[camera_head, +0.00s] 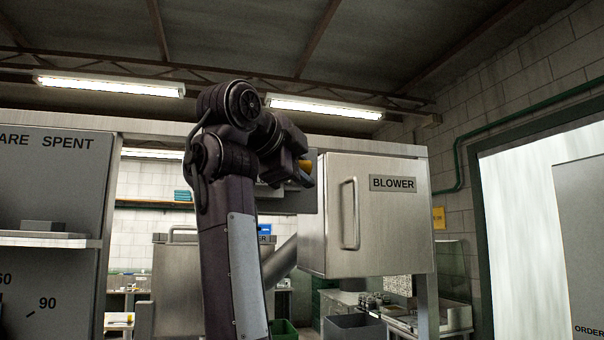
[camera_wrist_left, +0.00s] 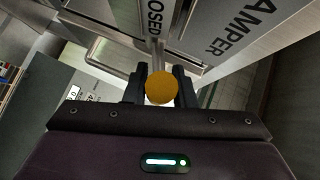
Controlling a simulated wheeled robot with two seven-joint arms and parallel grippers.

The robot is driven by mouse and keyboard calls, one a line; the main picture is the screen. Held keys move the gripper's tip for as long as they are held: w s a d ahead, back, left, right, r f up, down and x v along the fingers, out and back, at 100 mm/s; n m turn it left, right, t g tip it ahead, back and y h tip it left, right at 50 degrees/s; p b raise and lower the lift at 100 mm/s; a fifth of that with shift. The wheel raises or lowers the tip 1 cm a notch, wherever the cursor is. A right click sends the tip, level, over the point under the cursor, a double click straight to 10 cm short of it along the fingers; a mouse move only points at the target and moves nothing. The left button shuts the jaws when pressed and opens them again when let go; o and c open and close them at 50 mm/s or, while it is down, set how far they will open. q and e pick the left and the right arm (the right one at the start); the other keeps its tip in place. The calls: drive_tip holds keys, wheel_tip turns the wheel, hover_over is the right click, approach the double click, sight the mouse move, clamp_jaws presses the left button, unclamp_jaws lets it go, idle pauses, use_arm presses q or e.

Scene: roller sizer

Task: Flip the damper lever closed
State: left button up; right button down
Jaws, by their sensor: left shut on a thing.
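The damper lever shows in the left wrist view as a round orange knob (camera_wrist_left: 160,88) at the end of a thin metal rod. My left gripper (camera_wrist_left: 160,92) is shut on the knob, with one dark finger on each side of it. In the head view, a bit of the orange knob (camera_head: 305,165) shows at the tip of my left gripper (camera_head: 303,176), beside the blower cabinet; the rest of the lever is hidden. A plate (camera_wrist_left: 235,30) reading "AMPER" and a label (camera_wrist_left: 154,18) reading "OSED" are cut off in the wrist view. My right gripper is not in view.
The blower cabinet (camera_head: 393,235) with a vertical handle (camera_head: 349,213) stands just right of my left gripper. A grey panel (camera_head: 55,185) with a shelf is at far left. A steel box (camera_head: 177,285) stands behind my arm.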

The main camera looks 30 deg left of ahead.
use_arm(q)
drive_tip(key=shift+w+a+r+n+g+h, duration=0.15)
drive_tip(key=shift+r+n+g+h, duration=0.1)
drive_tip(key=shift+n+g, duration=0.2)
drive_tip(key=shift+w+a+r+n+g+h, duration=0.1)
drive_tip(key=shift+n+g+h, duration=0.15)
drive_tip(key=shift+n+g, duration=0.15)
drive_tip(key=o, duration=0.8)
drive_tip(key=shift+o, duration=0.9)
drive_tip(key=shift+w, duration=0.3)
drive_tip(key=shift+s, duration=0.1)
drive_tip(key=b+v, duration=0.2)
drive_tip(key=v, duration=0.5)
drive_tip(key=shift+s+r, duration=0.2)
drive_tip(key=shift+s, duration=0.1)
